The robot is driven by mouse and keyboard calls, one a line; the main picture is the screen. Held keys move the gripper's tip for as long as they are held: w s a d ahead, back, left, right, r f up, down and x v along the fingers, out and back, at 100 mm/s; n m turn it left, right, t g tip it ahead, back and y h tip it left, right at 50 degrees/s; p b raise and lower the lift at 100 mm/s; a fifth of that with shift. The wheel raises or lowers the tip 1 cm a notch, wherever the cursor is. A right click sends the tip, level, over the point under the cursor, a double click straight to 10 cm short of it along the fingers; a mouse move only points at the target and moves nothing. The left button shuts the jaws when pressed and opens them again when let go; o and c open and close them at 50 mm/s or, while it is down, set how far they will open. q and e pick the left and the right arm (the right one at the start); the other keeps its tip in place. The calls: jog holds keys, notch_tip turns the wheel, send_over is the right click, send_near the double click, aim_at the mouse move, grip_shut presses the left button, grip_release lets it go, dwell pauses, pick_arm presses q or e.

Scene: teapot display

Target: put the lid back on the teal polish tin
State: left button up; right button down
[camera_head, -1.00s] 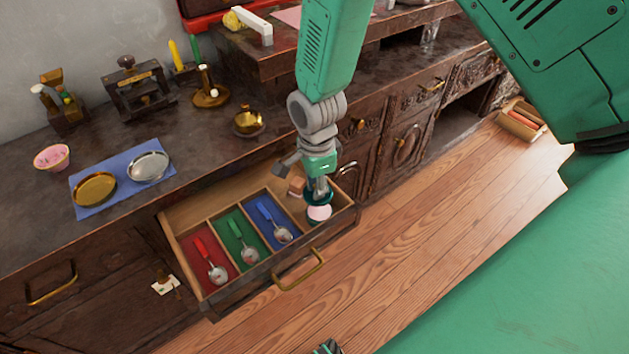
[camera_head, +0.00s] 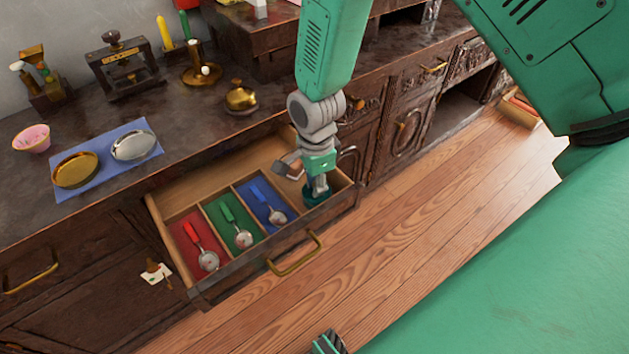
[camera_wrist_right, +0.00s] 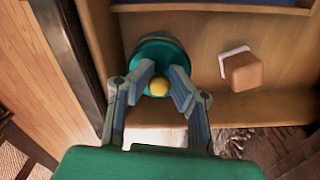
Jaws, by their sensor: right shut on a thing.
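In the right wrist view, the right gripper (camera_wrist_right: 160,82) is shut on the round gold knob (camera_wrist_right: 158,88) of the teal lid (camera_wrist_right: 153,58). The lid covers the tin's opening from above, and a teal rim with a thin gold line shows at its far edge. I cannot tell whether the lid sits fully down. The fingers and wrist hide part of the lid and tin.
The drawer (camera_head: 246,264) holds spoons in red, green and blue compartments. A small brown block (camera_wrist_right: 243,72) lies beside the tin. Wooden floor is clear in front.

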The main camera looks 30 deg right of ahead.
jog(key=shift+d, duration=0.15)
jog(key=shift+p, duration=0.8)
dwell(1.0)
jog(key=shift+f, duration=0.15)
dwell(0.9)
jog(key=shift+p, duration=0.55)
dwell(0.5)
jog(key=c, duration=1)
grip_release()
